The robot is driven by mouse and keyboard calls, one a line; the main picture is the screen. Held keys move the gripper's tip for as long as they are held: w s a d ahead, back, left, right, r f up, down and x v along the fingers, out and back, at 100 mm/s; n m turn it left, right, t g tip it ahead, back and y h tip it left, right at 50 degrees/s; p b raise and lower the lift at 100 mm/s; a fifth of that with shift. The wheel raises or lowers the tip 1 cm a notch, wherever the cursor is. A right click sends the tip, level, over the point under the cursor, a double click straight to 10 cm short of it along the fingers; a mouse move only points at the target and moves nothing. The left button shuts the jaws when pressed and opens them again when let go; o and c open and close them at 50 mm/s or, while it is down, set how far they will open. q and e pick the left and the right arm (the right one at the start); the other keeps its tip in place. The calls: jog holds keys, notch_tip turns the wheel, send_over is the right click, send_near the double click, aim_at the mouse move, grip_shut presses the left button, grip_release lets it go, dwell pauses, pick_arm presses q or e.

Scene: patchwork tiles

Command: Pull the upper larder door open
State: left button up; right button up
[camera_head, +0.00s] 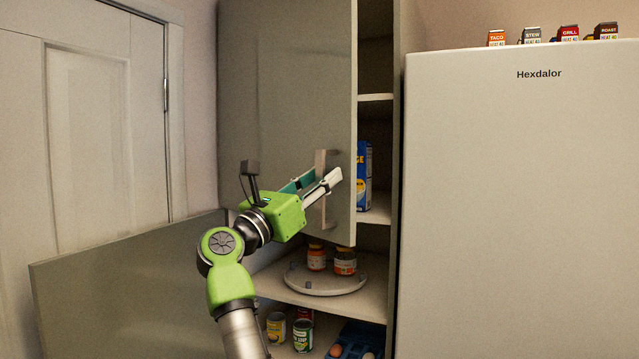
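The upper larder door (290,90) is a tall grey-green panel standing partly open, with shelves showing past its right edge. Its pale vertical bar handle (320,160) is near that edge, low on the door. My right gripper (328,172), on a green wrist, is at the handle. Its fingers are apart, one showing a teal inner face and one pale. The handle's upper part shows above the fingers and its lower end below. The pale finger covers its middle, so contact is unclear. My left gripper is not in view.
The lower larder door (120,290) stands open to the left. Inside are jars (345,262) on a round turntable (322,282), cans (302,335) below and a blue box (363,175) higher up. A white fridge (520,200) closes off the right side.

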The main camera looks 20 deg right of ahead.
aim_at(331, 125)
notch_tip(331, 125, up, 9)
jog(key=shift+r, duration=0.15)
